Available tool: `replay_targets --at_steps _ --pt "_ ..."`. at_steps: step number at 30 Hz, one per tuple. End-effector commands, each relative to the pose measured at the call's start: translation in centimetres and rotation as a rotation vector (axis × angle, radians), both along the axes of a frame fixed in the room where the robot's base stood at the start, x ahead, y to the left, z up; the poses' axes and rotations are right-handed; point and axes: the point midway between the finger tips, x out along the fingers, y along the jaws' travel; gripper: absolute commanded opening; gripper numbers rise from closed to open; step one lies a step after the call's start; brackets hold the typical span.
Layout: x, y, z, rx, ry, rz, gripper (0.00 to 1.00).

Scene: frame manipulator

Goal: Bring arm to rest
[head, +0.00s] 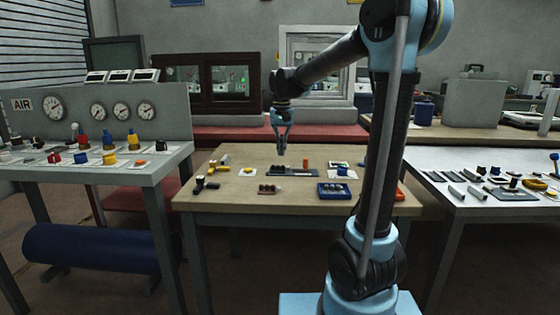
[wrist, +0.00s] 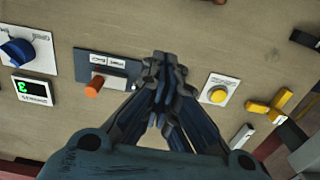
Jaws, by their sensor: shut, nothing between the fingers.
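My gripper (head: 281,146) hangs pointing down above the middle of the wooden table (head: 230,197) in the head view. Its fingers are shut with nothing between them. In the wrist view my gripper (wrist: 163,62) covers the centre, over the table between a panel with an orange-red cylinder (wrist: 95,87) and a white plate with a yellow button (wrist: 218,95). The fingertips appear clear of the things on the table. My arm rises at the right of the head view and bends over to the left.
A tray of parts (head: 335,190) and a holder with several dark pieces (head: 269,189) are at the table's front. A blue knob on a plate (wrist: 20,50) and yellow pieces (wrist: 270,107) lie nearby. A gauge bench (head: 120,168) stands left, a white table (head: 450,205) right.

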Motion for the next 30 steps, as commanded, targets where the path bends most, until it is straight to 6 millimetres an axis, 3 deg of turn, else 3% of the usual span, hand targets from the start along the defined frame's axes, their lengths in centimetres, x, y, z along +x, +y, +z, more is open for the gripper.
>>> replay_targets --at_steps 6,14,23,30 --pt "-4.8 -4.9 -0.5 0.008 -0.027 0.003 0.00" --pt "-10.8 -9.8 -2.3 0.013 -0.062 0.014 0.00" --pt "-17.8 -14.2 -5.8 0.012 -0.104 0.026 0.00" --pt "-23.0 -16.8 -9.8 0.007 -0.136 0.037 0.00"
